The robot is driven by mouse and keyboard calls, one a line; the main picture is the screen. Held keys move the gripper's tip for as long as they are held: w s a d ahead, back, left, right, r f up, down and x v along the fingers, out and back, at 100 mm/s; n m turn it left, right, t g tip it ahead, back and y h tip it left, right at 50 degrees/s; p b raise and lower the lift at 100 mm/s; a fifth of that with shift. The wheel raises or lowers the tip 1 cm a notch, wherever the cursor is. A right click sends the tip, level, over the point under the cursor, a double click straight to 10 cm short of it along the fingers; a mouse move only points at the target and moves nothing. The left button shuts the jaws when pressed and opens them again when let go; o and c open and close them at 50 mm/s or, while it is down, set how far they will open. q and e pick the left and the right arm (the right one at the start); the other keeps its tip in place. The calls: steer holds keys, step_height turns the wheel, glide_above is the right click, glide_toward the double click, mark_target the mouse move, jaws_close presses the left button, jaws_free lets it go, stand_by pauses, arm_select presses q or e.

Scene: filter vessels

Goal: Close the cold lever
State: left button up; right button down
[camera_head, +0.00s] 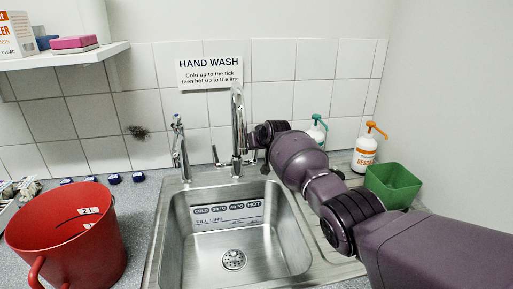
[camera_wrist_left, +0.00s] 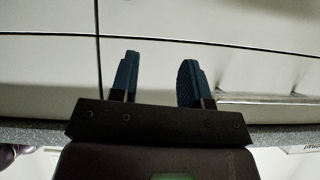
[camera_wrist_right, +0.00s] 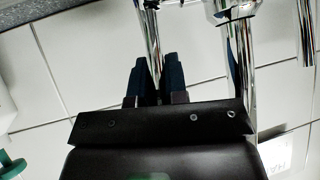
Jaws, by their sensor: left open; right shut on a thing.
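The chrome mixer tap (camera_head: 238,120) stands behind the steel sink (camera_head: 290,245), with a lever (camera_head: 217,157) on its left. My right gripper (camera_head: 262,140) is at the tap's right side, where arm and wrist hide most of that lever. In the right wrist view the fingers of this gripper (camera_wrist_right: 155,75) are shut on a thin chrome lever (camera_wrist_right: 150,30), beside the thicker tap pipe (camera_wrist_right: 237,60). I take the held one as the cold lever; no marking on it is readable. My left gripper (camera_wrist_left: 158,75) is open and empty before a pale panelled surface. No water stream is visible.
A second slim chrome tap (camera_head: 180,148) stands at the sink's back left. A red bucket (camera_head: 70,255) is on the left counter. A green tub (camera_head: 393,186) and two pump bottles (camera_head: 366,150) stand at the right. A shelf (camera_head: 65,58) hangs upper left.

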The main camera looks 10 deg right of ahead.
steer(key=shift+w+f+g, duration=0.15)
steer(key=shift+g, duration=0.15)
steer(key=shift+b, duration=0.3)
steer(key=c, duration=1.1)
jaws_free()
steer(key=shift+w, duration=0.15)
steer(key=shift+c, duration=0.2)
